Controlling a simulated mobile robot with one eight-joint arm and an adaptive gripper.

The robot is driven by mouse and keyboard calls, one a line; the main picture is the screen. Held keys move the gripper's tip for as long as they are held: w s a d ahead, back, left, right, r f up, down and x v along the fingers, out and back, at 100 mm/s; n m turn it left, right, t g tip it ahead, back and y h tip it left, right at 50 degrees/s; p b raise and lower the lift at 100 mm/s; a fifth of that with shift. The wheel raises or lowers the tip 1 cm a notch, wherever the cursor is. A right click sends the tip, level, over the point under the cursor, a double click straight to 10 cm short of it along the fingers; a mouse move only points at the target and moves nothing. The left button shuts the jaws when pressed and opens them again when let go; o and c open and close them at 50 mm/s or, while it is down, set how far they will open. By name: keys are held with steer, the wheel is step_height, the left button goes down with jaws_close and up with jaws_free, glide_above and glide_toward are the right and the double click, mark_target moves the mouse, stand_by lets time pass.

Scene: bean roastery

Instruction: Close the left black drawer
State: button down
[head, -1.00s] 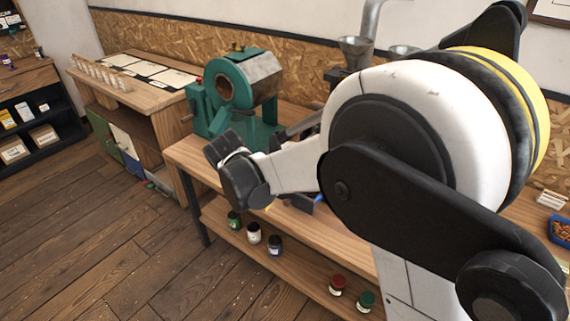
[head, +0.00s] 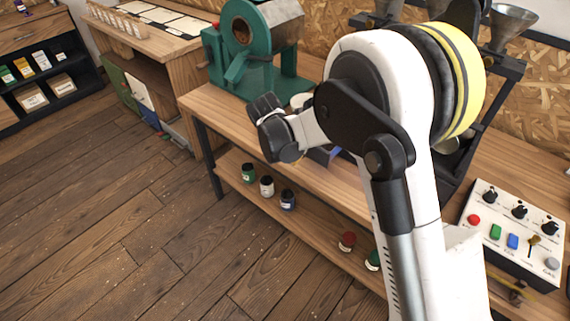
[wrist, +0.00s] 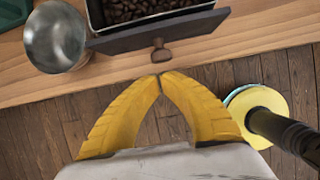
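A black drawer front (wrist: 150,34) with a brown knob (wrist: 161,54) shows at the top of the wrist view. The drawer stands pulled out, with dark coffee beans (wrist: 135,10) visible behind its front. Its far end is out of frame, and I cannot tell from this view whether a second drawer is beside it. My gripper (wrist: 158,78) has its yellow fingertips together, with nothing visible between them. It lies just in front of the knob in the picture, apparently apart from it. In the head view my arm hides most of this spot.
A metal cup (wrist: 56,38) stands left of the drawer on the wooden bench (head: 225,108). A green roaster (head: 262,75) is at the bench's left end. A control box (head: 510,235) is at right. Jars (head: 267,187) stand on the lower shelf. The floor in front is clear.

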steer(key=shift+w+d, duration=0.2)
steer(key=shift+w, duration=0.05)
steer(key=w+d, duration=0.2)
steer(key=w, duration=0.1)
steer(key=w+d, duration=0.5)
steer(key=w, duration=0.2)
steer(key=shift+d, duration=0.4)
